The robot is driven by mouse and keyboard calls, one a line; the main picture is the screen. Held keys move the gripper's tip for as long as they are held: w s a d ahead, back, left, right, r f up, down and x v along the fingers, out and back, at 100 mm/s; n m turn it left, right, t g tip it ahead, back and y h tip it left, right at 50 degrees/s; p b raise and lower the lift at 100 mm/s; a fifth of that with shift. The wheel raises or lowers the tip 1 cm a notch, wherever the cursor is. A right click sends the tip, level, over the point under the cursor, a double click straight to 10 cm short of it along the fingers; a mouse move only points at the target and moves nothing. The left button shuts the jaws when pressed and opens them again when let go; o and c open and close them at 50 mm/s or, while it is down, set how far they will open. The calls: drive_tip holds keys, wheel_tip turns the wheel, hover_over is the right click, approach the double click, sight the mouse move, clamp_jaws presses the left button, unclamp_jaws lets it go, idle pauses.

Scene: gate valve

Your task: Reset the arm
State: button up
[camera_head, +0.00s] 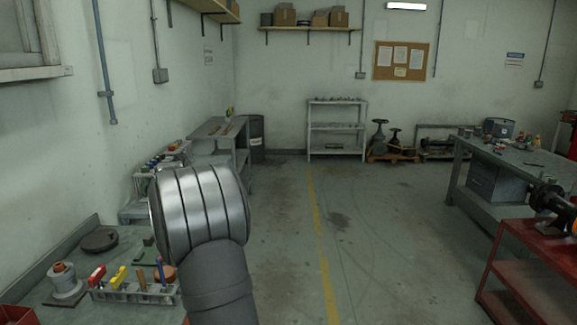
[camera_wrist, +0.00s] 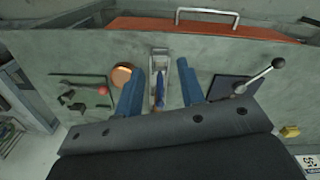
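My gripper (camera_wrist: 159,66) shows in the wrist view with its two blue fingers spread well apart. It is open, and nothing is visibly gripped. A narrow grey holder (camera_wrist: 158,57) with a blue-handled item (camera_wrist: 160,88) shows in the gap between the fingers, over a grey-green bench top. I cannot tell how far below the fingers it is. In the head view my arm stands raised over the left bench; the gripper does not show there.
The left bench (camera_head: 118,265) carries a tool rack (camera_head: 135,293) with coloured handles. The wrist view shows a red box (camera_wrist: 215,27) with a metal handle, a lever (camera_wrist: 262,75) and a copper disc (camera_wrist: 122,77). A red cart (camera_head: 535,275) stands right. The middle floor is clear.

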drive_tip(key=d+r, duration=0.3)
drive_tip(key=d, duration=0.2)
drive_tip(key=s+d+f+m+g+y, duration=0.1)
drive_tip(key=s+d+f+m+y, duration=0.1)
drive_tip(key=d+f+m, duration=0.9)
drive_tip(key=s+d+f+m+g+y, duration=0.2)
drive_tip(key=d+f+m+y, duration=0.2)
drive_tip(key=d+f+m, duration=0.7)
wheel_tip(320, 180, down, 8)
drive_tip(key=shift+s+d+f, duration=0.1)
drive_tip(key=shift+s+d, duration=0.2)
drive_tip(key=shift+d, duration=0.25)
